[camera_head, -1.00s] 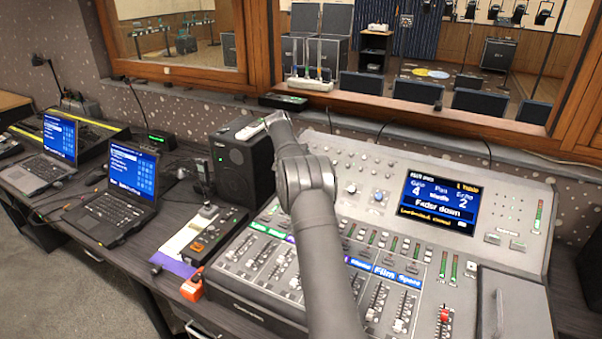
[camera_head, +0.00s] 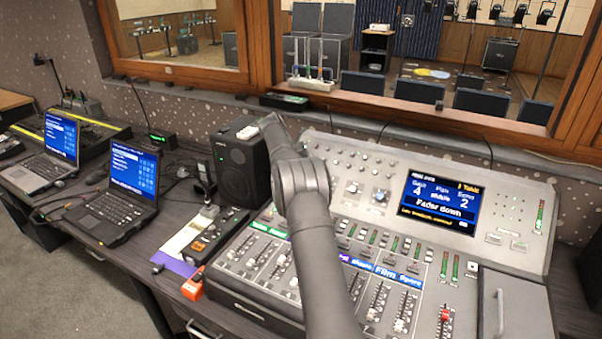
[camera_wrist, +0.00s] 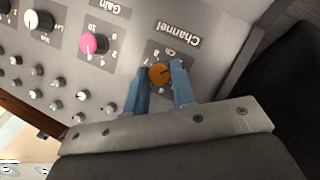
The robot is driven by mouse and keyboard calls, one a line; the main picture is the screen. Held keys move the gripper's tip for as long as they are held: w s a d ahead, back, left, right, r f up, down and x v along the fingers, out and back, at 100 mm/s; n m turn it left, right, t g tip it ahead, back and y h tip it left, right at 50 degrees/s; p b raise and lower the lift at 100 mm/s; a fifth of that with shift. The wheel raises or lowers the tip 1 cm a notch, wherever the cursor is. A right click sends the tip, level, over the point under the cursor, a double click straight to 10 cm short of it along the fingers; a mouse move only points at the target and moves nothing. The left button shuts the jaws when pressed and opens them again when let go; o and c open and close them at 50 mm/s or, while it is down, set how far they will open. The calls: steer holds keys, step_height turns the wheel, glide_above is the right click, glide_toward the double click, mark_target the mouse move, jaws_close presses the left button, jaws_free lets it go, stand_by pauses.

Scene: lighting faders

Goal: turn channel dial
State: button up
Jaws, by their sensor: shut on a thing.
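The channel dial (camera_wrist: 159,74) is an orange knob in the wrist view, under the printed word "Channel" on the grey panel. My gripper (camera_wrist: 160,80) has its two blue fingers on either side of the dial, shut on it. The dial's exact pointer setting is hard to read. In the head view my arm hides the dial and the fingers. The mixing console (camera_head: 470,255) carries a screen (camera_head: 440,205) that reads "Fader down", with a 4 and a 2 above.
A pink gain knob (camera_wrist: 94,43) and a white level knob (camera_wrist: 38,20) sit beside the channel dial. A black speaker (camera_head: 238,170) stands left of the console. Faders, including a red-capped one (camera_head: 444,315), fill the console front. Two laptops (camera_head: 125,195) are further left.

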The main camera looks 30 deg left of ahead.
steer(key=o, duration=0.7)
steer(key=shift+f, duration=0.1)
steer(key=v, duration=1.7)
steer(key=shift+s+a+r, duration=0.1)
steer(key=shift+r, duration=0.1)
steer(key=shift+f, duration=0.15)
steer(key=x, duration=1.7)
